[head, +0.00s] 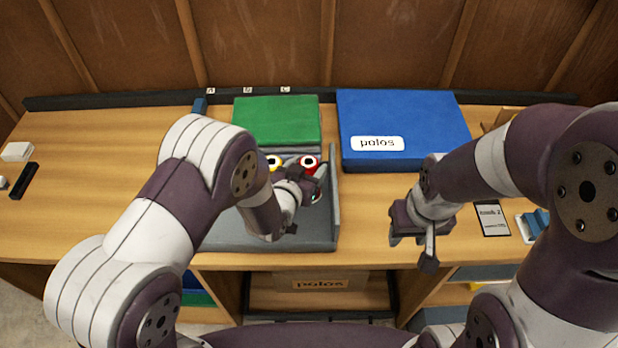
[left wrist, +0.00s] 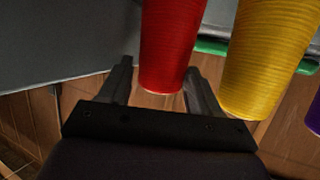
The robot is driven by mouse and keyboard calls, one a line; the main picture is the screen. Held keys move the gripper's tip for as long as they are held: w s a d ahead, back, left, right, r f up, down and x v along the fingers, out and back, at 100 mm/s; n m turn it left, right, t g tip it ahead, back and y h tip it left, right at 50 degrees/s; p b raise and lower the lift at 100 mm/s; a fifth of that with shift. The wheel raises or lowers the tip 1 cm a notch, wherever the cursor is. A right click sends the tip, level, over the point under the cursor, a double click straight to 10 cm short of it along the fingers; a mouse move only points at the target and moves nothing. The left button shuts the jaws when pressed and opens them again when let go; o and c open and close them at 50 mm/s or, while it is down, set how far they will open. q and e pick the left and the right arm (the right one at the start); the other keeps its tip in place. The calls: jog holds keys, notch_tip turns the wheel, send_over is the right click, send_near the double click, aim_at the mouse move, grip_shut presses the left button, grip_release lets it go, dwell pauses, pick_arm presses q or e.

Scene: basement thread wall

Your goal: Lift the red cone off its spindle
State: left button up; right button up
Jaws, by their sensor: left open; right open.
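The red cone (head: 309,161) stands at the right of the grey stand behind my left gripper (head: 308,185); its white top with a dark centre shows. In the left wrist view the red thread cone (left wrist: 170,45) sits between the two spread fingers of my left gripper (left wrist: 160,70). The right finger is very close to the cone; a gap shows at the left one. I cannot tell whether either touches. My left gripper is open. The spindle is hidden. My right gripper (head: 414,250) is open and empty over the table's front edge, away from the cones.
A yellow cone (head: 274,161) stands just left of the red one; in the left wrist view it (left wrist: 265,60) is close beside the right finger. A purple cone (left wrist: 316,120) shows at that view's edge. A green box (head: 277,120) and a blue box (head: 405,120) lie behind.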

pick_arm(q)
jog(key=shift+x, duration=0.85)
jog(key=c, duration=1.2)
jog(key=shift+o, duration=0.2)
jog(key=shift+r, duration=0.15)
notch_tip(320, 180, up, 18)
jog(key=shift+p, duration=0.3)
